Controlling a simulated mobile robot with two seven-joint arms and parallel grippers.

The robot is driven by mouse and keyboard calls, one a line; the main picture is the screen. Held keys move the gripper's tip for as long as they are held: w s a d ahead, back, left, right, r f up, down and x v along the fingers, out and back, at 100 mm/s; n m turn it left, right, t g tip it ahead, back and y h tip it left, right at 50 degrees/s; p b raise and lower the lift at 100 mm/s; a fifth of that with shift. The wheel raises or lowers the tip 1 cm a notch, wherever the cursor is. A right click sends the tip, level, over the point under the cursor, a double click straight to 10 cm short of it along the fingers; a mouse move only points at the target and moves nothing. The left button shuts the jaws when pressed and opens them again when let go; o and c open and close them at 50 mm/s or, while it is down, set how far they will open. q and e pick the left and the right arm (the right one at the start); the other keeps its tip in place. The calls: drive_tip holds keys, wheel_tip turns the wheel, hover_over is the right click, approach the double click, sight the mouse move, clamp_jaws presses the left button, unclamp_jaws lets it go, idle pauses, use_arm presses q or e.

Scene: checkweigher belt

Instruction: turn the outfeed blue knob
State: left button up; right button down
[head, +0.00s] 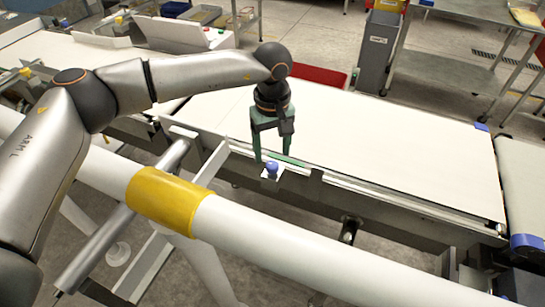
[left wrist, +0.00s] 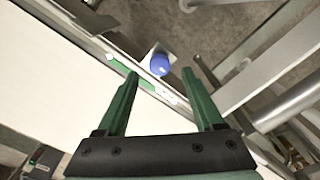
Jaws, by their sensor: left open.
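A blue knob (head: 272,169) stands on a small white plate at the near side of the conveyor. It also shows in the left wrist view (left wrist: 160,64), just beyond the fingertips and roughly centred between them. My left gripper (head: 272,157) has green fingers, points down and is open, with nothing between the fingers. Its tips are close above the knob; the left wrist view (left wrist: 160,73) shows no clear contact. My right gripper is not in view.
A white belt (head: 400,135) runs behind the knob. A thick white rail with a yellow band (head: 170,198) crosses in front. A white box with buttons (head: 180,35) stands at the upper left.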

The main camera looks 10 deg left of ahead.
sight(272, 164)
use_arm(q)
drive_tip(key=shift+f, duration=1.95)
clamp_jaws()
